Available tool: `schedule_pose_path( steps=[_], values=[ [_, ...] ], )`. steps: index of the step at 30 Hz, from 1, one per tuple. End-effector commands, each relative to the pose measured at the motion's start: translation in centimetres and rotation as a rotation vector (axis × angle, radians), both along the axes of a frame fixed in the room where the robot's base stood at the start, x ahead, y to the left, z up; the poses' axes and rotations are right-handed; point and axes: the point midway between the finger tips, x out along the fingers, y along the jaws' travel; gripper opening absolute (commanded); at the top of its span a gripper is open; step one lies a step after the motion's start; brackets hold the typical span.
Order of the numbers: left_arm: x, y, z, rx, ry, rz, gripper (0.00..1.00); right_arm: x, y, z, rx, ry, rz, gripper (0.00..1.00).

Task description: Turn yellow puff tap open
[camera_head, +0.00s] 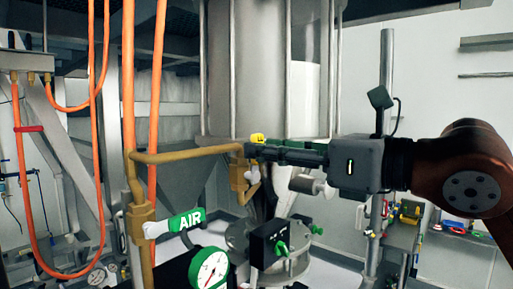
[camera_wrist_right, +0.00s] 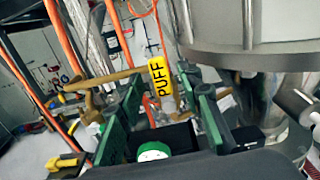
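The yellow puff tap handle, marked PUFF, stands between the fingers of my right gripper in the right wrist view (camera_wrist_right: 160,78). In the head view only a small yellow part of the puff tap (camera_head: 257,138) shows, just above the fingertips, at the end of the brown pipe. My right gripper (camera_head: 250,149) reaches in from the right, level, with its tips at the tap. In the right wrist view its green-padded fingers (camera_wrist_right: 163,96) are apart, one on each side of the handle, with gaps visible. My left gripper is out of view.
A green AIR tap (camera_head: 186,221) and a pressure gauge (camera_head: 209,269) are at lower left of the head view. A black box with a green knob (camera_head: 280,246) sits below the gripper. The large metal cylinder (camera_head: 262,70) stands close behind. Orange hoses (camera_head: 158,85) hang at left.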

Motion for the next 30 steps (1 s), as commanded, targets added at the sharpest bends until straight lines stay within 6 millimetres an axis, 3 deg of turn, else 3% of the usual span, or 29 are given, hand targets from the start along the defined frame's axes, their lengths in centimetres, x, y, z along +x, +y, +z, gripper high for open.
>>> schedule_pose_path(
  steps=[6, 12, 30],
  values=[
    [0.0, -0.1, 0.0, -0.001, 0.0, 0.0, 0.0, -2.7, -4.0, 0.0, 0.002, -0.001, -0.003, 0.33],
    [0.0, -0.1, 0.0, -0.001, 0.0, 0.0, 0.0, -4.4, -6.3, 0.0, 0.0, 0.0, -0.002, 0.33],
    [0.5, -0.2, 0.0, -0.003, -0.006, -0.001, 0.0, -5.1, -7.2, 0.0, 0.0, 0.0, -0.004, 0.33]
  ],
)
